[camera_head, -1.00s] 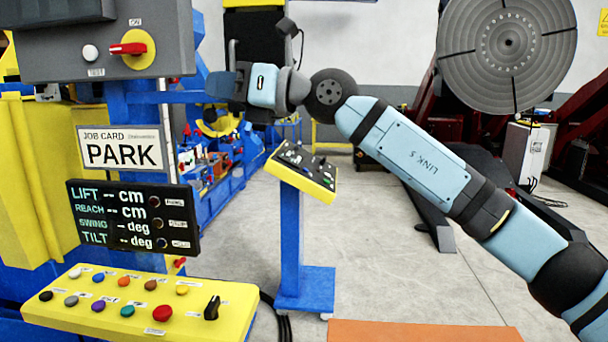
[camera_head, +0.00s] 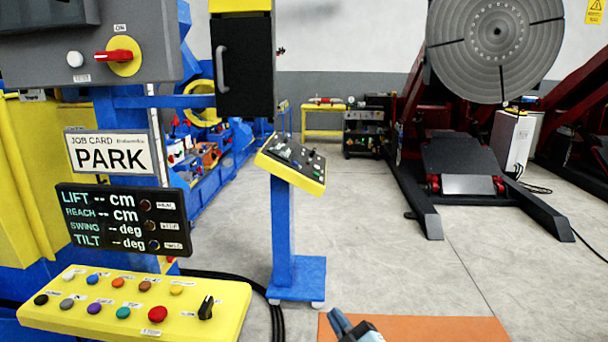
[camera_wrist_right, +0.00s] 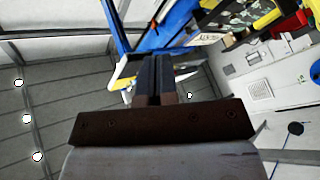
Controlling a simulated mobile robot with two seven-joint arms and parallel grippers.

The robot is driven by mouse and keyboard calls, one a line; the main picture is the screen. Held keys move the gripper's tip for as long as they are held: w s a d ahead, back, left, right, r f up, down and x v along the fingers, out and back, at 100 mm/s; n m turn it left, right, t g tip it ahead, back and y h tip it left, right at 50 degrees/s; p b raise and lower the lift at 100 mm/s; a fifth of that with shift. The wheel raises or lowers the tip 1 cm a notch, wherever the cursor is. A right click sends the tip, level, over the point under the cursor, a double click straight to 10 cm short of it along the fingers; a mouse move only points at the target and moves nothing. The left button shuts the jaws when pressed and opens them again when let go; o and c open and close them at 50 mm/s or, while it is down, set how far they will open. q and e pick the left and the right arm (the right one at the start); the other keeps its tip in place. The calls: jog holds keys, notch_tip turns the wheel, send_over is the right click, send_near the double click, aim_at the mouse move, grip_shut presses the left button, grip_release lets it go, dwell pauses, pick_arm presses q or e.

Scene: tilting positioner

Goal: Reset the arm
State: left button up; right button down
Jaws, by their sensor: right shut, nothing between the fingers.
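The job card (camera_head: 108,153) reads PARK. Below it, the dark display (camera_head: 122,219) shows dashes for lift, reach, swing and tilt. The yellow button panel (camera_head: 225,320) carries several coloured buttons and a black selector knob (camera_head: 206,307). The red rotary switch (camera_head: 120,57) on the grey box lies level beside the ON label. The positioner's round faceplate (camera_head: 470,60) stands at the back right. My right gripper (camera_wrist_right: 155,75) is shut and empty in the wrist view. Only a small part of my right arm shows at the bottom of the head view. My left gripper is out of view.
A blue pedestal (camera_head: 283,230) with a yellow-edged console (camera_head: 295,160) stands in the middle. An orange mat (camera_head: 450,330) lies at the bottom. Dark cables run on the floor by the pedestal. The grey floor (camera_head: 375,230) between the pedestal and positioner is clear.

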jog(key=s+d+f+m+g+h+p, duration=0.1)
jog(key=s+d+f+m+g+h, duration=0.2)
jog(key=s+f, duration=0.9)
jog(key=s+d+f+m+g+h+p, duration=0.1)
jog(key=s+d+f+m+g+h, duration=0.2)
jog(key=s+d+f+m, duration=0.5)
jog(key=s+d+f+g, duration=0.1)
jog(key=s+d+f, duration=0.1)
jog(key=s+f, duration=0.2)
jog(key=shift+s+f+g+h, duration=0.2)
jog(key=shift+s+g+h, duration=0.1)
jog(key=shift+s, duration=1.1)
